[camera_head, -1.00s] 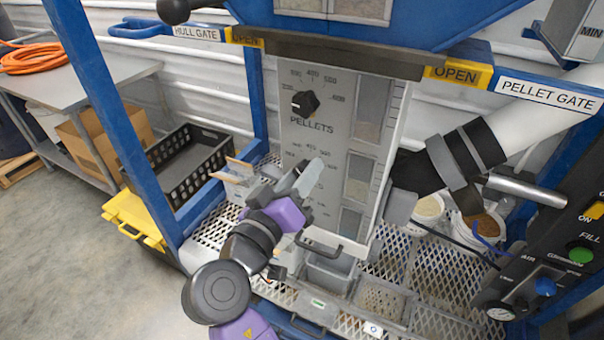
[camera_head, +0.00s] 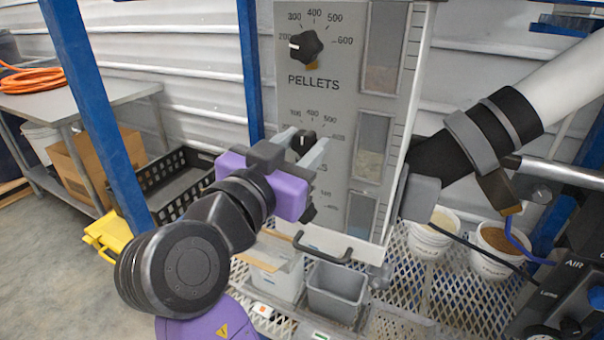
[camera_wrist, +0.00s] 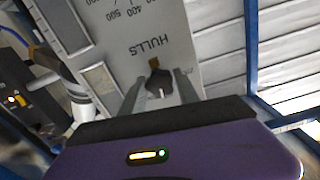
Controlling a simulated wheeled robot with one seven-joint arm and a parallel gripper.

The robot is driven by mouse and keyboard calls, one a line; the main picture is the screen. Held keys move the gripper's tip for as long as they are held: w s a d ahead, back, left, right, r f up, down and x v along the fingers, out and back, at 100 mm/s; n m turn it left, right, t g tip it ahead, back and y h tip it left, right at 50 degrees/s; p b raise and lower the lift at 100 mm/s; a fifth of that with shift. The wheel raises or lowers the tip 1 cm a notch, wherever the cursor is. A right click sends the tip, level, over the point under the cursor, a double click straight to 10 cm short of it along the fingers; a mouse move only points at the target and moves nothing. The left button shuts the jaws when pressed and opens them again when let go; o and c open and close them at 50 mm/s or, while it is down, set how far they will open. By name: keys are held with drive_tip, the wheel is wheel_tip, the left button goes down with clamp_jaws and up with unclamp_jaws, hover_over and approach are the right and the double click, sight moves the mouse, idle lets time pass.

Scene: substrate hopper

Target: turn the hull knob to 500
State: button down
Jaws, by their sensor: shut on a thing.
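The hull knob (camera_head: 304,141) is a black knob on the grey front panel (camera_head: 345,20), below the pellets knob. It also shows in the wrist view (camera_wrist: 158,87), by the upside-down word HULLS. My gripper (camera_head: 306,146) has one finger on each side of this knob and is shut on it; the fingers also show in the wrist view (camera_wrist: 158,80). The hull scale (camera_head: 313,115) shows partly above the knob, with 500 at upper right. The knob's pointer mark is hidden, so its setting cannot be read.
The pellets knob (camera_head: 306,46) sits above, its white mark near 200. Another black knob (camera_head: 308,211) shows partly below my gripper. A black handle (camera_head: 322,248) juts from the panel's foot. Grey bins (camera_head: 336,290) stand below. A white pipe (camera_head: 560,85) with a black sleeve is at right.

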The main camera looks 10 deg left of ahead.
drive_tip(key=m+b, duration=0.1)
drive_tip(key=b, duration=0.1)
drive_tip(key=m+b, duration=0.3)
drive_tip(key=shift+f+b, duration=0.25)
drive_tip(key=shift+b, duration=0.05)
drive_tip(key=m+b, duration=0.2)
drive_tip(key=shift+r+m, duration=0.15)
drive_tip(key=shift+m, duration=0.15)
drive_tip(key=shift+b, duration=0.35)
drive_tip(key=c, duration=0.9)
unclamp_jaws()
drive_tip(key=shift+r, duration=0.1)
drive_tip(key=v, duration=0.8)
